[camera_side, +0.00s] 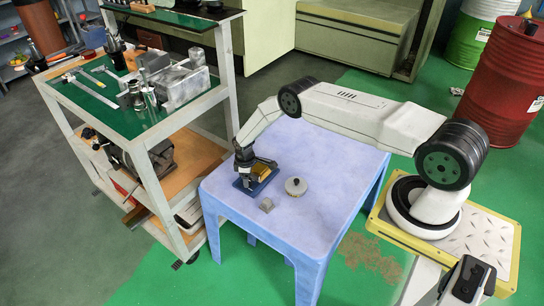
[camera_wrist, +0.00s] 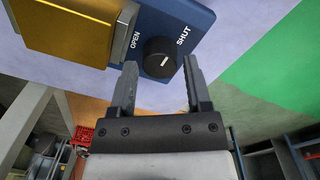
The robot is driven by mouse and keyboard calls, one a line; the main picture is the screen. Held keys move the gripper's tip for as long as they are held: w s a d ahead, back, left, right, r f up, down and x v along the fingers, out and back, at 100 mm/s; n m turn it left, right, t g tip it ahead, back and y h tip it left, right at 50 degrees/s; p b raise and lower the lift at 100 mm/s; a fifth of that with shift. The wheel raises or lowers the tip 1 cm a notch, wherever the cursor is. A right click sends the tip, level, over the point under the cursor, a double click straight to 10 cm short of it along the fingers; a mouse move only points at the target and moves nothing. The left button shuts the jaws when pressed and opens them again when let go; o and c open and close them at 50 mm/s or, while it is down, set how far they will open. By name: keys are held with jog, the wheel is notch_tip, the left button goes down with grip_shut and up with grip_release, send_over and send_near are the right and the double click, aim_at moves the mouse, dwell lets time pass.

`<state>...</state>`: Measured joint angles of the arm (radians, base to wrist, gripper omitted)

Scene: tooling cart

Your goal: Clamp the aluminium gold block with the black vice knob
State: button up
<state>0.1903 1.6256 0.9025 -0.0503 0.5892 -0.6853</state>
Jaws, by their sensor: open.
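The gold block (camera_wrist: 70,30) sits on the blue vice (camera_wrist: 195,18), with a grey jaw (camera_wrist: 126,28) along its right side. I cannot tell whether any gap is left between them. The black vice knob (camera_wrist: 158,55) has a white mark on its face, beside the printed words OPEN and SHUT. My gripper (camera_wrist: 160,68) is open, its two fingertips on either side of the knob with space visible around it. In the side view the vice (camera_side: 243,187) and gold block (camera_side: 263,170) are on the blue table, under my gripper (camera_side: 243,168), which partly hides the vice.
On the blue table (camera_side: 330,165), a small grey cube (camera_side: 266,204) and a round pale disc (camera_side: 296,188) with a small top knob lie near the vice. The tooling cart (camera_side: 150,130) stands close on the left. The table's right part is clear.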

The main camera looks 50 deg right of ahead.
jog(key=shift+s+a+r, duration=0.1)
jog(key=shift+a+r, duration=0.05)
jog(key=shift+r, duration=3.3)
jog(key=shift+a+r, duration=0.1)
jog(key=shift+r, duration=0.5)
jog(key=s+a+r+m+t, duration=0.1)
jog(key=s+a+r+m, duration=0.15)
jog(key=r, duration=0.65)
jog(key=s+a+r+m, duration=0.1)
jog(key=s+a+r, duration=0.25)
jog(key=r, duration=0.65)
jog(key=s+a+r+m, duration=0.1)
jog(key=s+r, duration=0.2)
jog(key=s, duration=0.3)
jog(key=s+a+r+t, duration=0.1)
jog(key=s+r, duration=0.2)
jog(key=s, duration=0.3)
jog(key=s+a+r+m, duration=0.1)
jog(key=s+a+r, duration=0.1)
jog(key=s, duration=0.4)
jog(key=shift+s+r+m, duration=0.35)
jog(key=shift+r, duration=0.1)
